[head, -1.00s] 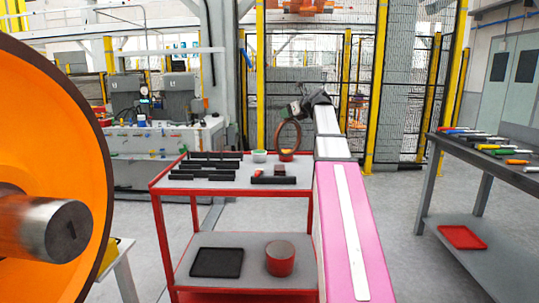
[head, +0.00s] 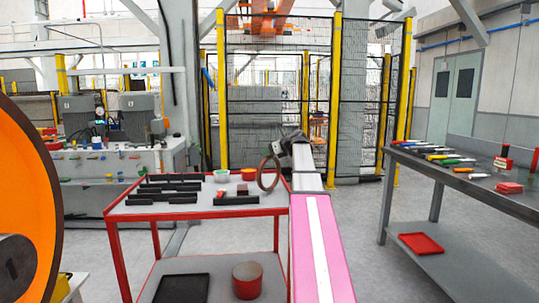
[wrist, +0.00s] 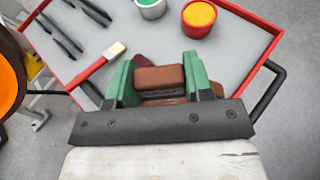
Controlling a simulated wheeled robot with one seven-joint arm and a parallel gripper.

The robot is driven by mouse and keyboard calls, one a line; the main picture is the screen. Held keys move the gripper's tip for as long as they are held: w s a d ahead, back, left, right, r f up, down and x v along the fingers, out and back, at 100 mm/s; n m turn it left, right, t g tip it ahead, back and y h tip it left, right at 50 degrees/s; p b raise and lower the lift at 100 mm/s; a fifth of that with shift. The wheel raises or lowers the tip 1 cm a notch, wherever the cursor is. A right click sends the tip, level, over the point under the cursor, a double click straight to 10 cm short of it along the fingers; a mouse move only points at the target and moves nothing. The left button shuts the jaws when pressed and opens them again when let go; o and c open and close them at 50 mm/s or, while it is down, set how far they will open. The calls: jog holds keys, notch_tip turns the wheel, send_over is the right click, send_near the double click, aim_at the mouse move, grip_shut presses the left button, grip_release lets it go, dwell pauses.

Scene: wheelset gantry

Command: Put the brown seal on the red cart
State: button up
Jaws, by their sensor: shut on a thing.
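The brown seal (head: 264,174) is a ring that hangs from my gripper (head: 281,152) in the head view. In the wrist view the green fingers of my gripper (wrist: 154,80) are shut on the brown seal (wrist: 160,77). The red cart (head: 205,211) has a grey top with a red rim and a lower shelf. The seal is at the right edge of the cart's top in the head view. In the wrist view the cart's top (wrist: 115,25) lies beyond and below the fingers. I cannot tell whether the seal touches the cart.
Several black bars (head: 170,187), a white cup with green contents (head: 221,175), a red cup with yellow contents (head: 249,174) and a brush (wrist: 107,58) are on the cart. A grey bench (head: 450,175) with tools stands right. An orange wheel (head: 25,200) stands left.

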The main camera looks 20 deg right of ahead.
jog(key=shift+f, duration=0.5)
jog(key=shift+f, duration=0.1)
jog(key=o, duration=1)
jog(key=v, duration=1.2)
jog(key=shift+r, duration=0.25)
